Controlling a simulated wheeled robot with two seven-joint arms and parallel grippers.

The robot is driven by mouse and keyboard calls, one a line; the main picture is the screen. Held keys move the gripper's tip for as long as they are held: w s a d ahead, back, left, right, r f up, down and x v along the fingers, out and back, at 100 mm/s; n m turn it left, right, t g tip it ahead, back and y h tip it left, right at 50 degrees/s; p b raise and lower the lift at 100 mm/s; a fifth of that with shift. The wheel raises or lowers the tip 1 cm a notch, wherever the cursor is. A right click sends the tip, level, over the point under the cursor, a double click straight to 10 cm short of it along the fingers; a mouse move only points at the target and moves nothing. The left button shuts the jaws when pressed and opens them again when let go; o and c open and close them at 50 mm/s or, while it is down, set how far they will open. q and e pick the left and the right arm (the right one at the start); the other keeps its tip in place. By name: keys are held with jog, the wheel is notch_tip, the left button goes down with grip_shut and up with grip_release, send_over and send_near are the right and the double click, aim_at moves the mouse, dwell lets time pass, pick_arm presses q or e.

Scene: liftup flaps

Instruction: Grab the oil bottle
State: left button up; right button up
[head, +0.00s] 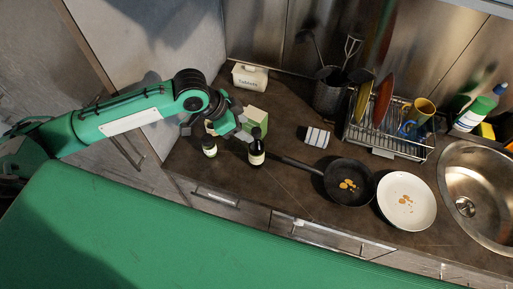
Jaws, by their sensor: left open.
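A dark bottle with a pale label (256,154), which looks like the oil bottle, stands upright near the front edge of the counter. My left gripper (228,128) is open, just to the left of and behind the bottle. I see no contact between them, but the fingertips are small and their exact gap to the bottle is unclear. My right gripper is not in view.
A small jar (209,147) stands left of the bottle, and a green-and-white carton (255,120) stands behind it. A black pan (348,182) lies to the right, its handle pointing towards the bottle. A white plate (406,200), dish rack (392,145) and sink (474,205) are farther right.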

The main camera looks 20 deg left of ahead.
aim_at(257, 135)
pick_arm(q)
jog(key=p+x, duration=0.1)
jog(key=x, duration=0.1)
jog(key=shift+w+d+f, duration=0.1)
jog(key=shift+d+f, duration=0.1)
jog(key=shift+d, duration=0.05)
jog(key=p+x, duration=0.2)
jog(key=x, duration=0.1)
jog(key=shift+w+d+f, duration=0.1)
jog(key=shift+w+f, duration=0.05)
jog(key=shift+f, duration=0.05)
jog(key=shift+w+d+f, duration=0.1)
jog(key=shift+d+f, duration=0.05)
jog(key=shift+f, duration=0.3)
grip_shut()
jog(key=shift+r, duration=0.1)
